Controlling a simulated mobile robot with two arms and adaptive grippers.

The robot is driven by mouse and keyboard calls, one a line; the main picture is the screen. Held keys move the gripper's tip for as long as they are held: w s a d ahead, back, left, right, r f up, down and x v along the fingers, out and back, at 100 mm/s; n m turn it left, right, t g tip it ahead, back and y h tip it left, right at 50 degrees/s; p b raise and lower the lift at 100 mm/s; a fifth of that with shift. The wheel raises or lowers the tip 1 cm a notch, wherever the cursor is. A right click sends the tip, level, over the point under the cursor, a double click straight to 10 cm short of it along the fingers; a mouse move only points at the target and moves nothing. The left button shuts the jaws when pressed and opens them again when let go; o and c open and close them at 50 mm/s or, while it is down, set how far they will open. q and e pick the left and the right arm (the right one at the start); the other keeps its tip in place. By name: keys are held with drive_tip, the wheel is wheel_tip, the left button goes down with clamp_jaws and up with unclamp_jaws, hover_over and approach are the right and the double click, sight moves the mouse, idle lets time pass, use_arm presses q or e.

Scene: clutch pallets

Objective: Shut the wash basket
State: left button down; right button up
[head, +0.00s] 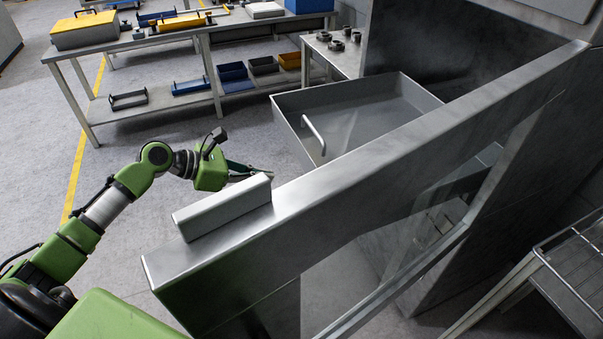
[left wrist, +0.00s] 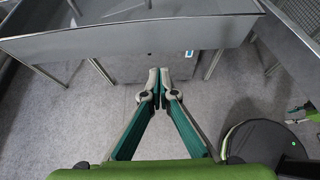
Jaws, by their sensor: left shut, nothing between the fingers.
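The wash basket (head: 292,112) is a grey, open-topped metal tray with a bar handle (head: 313,134) on its front wall. In the head view it stands out from the steel machine (head: 415,45), and its inside looks empty. In the left wrist view its wall (left wrist: 130,38) crosses the top of the picture. My left gripper (head: 262,171) is in front of the basket, apart from the handle, its tips partly near the edge of a steel panel. In the left wrist view the fingertips (left wrist: 161,76) are together and empty, below the basket wall. My right gripper is not seen.
A large open steel door panel (head: 330,170) with a grey block handle (head: 222,207) runs across the foreground, close to my left arm. A workbench (head: 175,38) with bins stands behind. A wire rack (head: 580,265) is at right. The floor left of the basket is clear.

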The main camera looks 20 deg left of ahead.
use_arm(q)
drive_tip(key=r+p+x, duration=0.1)
drive_tip(key=p+x, duration=0.1)
drive_tip(key=x, duration=0.9)
drive_tip(key=shift+w+d+r, duration=0.3)
drive_tip(key=shift+w+r, duration=0.1)
